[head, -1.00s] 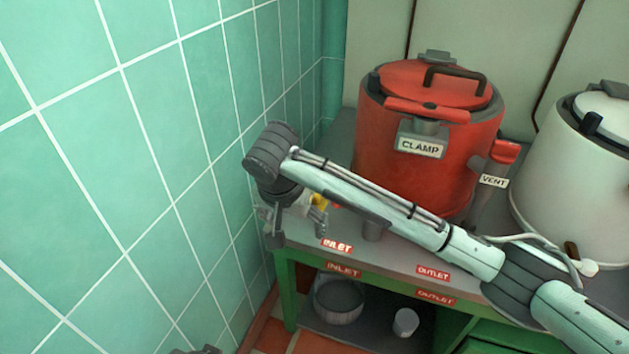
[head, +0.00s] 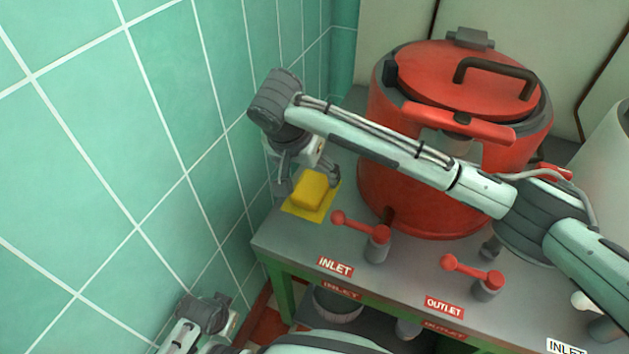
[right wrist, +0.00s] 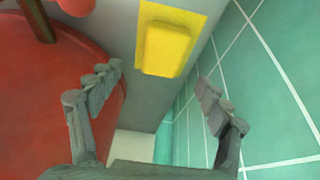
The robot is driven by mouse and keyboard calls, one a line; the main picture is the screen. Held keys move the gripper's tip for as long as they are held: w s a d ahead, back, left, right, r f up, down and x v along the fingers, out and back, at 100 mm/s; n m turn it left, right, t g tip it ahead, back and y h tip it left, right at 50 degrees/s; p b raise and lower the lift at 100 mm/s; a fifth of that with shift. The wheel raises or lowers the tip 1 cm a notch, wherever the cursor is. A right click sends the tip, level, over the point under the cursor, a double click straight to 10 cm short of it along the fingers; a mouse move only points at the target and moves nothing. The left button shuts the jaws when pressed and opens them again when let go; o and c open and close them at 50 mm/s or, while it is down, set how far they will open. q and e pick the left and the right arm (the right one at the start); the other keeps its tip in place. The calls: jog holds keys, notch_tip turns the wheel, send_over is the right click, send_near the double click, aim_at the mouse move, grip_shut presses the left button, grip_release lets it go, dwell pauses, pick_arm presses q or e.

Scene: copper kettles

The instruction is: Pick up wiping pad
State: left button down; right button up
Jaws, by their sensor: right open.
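The wiping pad (head: 312,188) is a yellow block. It lies on a thin, flat yellow mat (head: 292,208) at the left end of the grey bench, close to the tiled wall. My right gripper (head: 308,180) is open above the pad, with its fingers apart and nothing between them. In the right wrist view, the pad (right wrist: 166,46) shows beyond the open fingertips of my right gripper (right wrist: 159,77), and they do not appear to touch it. Part of my left arm shows at the bottom left of the head view, but I cannot make out its fingers.
A large red kettle (head: 445,185) stands right of the pad, close to my right arm. Red-handled inlet (head: 362,230) and outlet (head: 474,275) valves stand along the bench front. The green tiled wall (head: 110,170) is close on the left. A pale kettle (head: 607,170) stands at right.

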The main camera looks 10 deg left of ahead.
aim_at(312, 186)
jog(key=shift+a+x, duration=0.2)
jog(key=shift+x, duration=2.9)
jog(key=shift+f+p, duration=0.3)
jog(key=shift+p, duration=0.05)
jog(key=c, duration=1.2)
